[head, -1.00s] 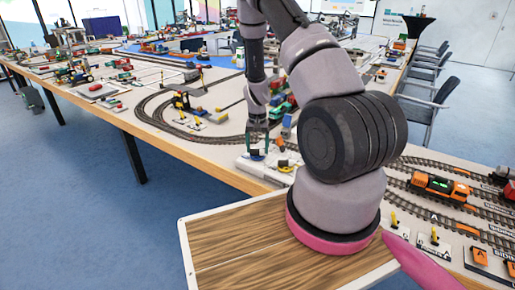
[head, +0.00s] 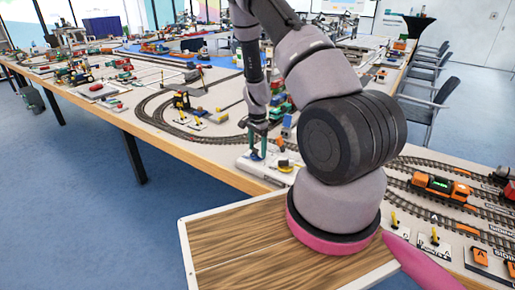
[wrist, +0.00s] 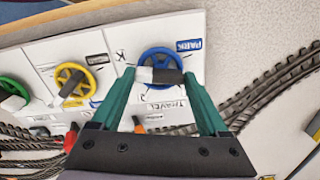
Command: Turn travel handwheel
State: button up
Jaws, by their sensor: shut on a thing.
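The blue handwheel (wrist: 160,52) sits on a white panel, with a "PARK" label (wrist: 188,45) beside it and a "TRAVEL" label (wrist: 166,106) below it in the wrist view. A bar, white on its left half and dark on its right, crosses the wheel. My gripper (wrist: 159,76) has its green fingers on either side of this bar and is shut on it. In the head view my gripper (head: 258,153) reaches down to the panel (head: 283,168) at the table edge. The wheel is mostly hidden there.
A yellow handwheel (wrist: 75,67) and a green handwheel (wrist: 14,80) stand left of the blue one in the wrist view. Model railway tracks (wrist: 265,95) run close by on the right. A wooden-topped board (head: 235,235) lies in front in the head view.

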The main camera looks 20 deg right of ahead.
aim_at(257, 150)
jog(key=shift+m, duration=0.3)
jog(key=o, duration=1.2)
jog(key=shift+o, duration=0.2)
notch_tip(257, 150, up, 11)
jog(key=shift+f, duration=0.1)
